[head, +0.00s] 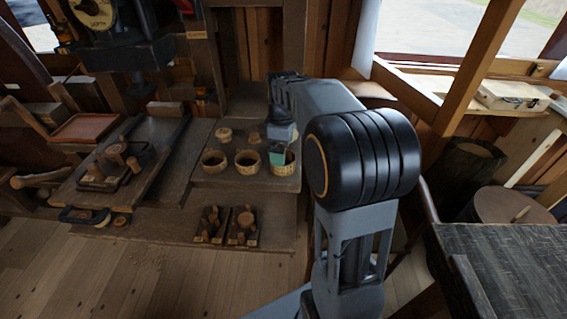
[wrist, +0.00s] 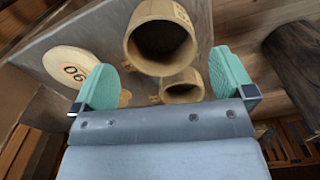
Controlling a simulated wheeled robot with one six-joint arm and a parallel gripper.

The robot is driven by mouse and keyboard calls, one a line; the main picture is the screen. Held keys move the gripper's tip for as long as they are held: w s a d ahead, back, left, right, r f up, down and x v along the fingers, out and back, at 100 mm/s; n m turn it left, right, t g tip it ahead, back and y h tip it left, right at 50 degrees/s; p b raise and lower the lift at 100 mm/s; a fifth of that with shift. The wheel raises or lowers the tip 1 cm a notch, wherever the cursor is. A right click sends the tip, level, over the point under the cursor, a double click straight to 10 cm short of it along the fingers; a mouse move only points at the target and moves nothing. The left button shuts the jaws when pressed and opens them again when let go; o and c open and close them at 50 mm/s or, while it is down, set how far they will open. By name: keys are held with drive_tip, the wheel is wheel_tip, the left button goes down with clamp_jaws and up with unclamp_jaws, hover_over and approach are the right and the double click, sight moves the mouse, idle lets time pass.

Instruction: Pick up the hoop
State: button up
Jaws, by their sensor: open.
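Several round, hollow wooden pieces stand on the bench board in the head view: a left one (head: 214,161), a middle one (head: 248,162) and a right one (head: 283,168). I cannot tell for sure which is called the hoop. My gripper (head: 280,153) is over the right piece and partly hides it. In the wrist view my gripper (wrist: 164,65) is open, its two green fingers wide apart. A large hollow wooden piece (wrist: 132,50) with dark marks on its side shows between and beyond the fingertips. A smaller-looking hollow piece (wrist: 182,88) shows closer to the palm.
A pale disc (wrist: 68,65) with a marked number lies by the left finger. Small wooden knobs (head: 224,134) stand behind the hollow pieces. Two dark blocks with wooden parts (head: 241,228) sit at the board's front. A larger tool (head: 115,165) lies on the left.

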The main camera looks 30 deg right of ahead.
drive_tip(key=shift+s+f, duration=0.1)
drive_tip(key=shift+f, duration=2.55)
drive_tip(key=c, duration=0.8)
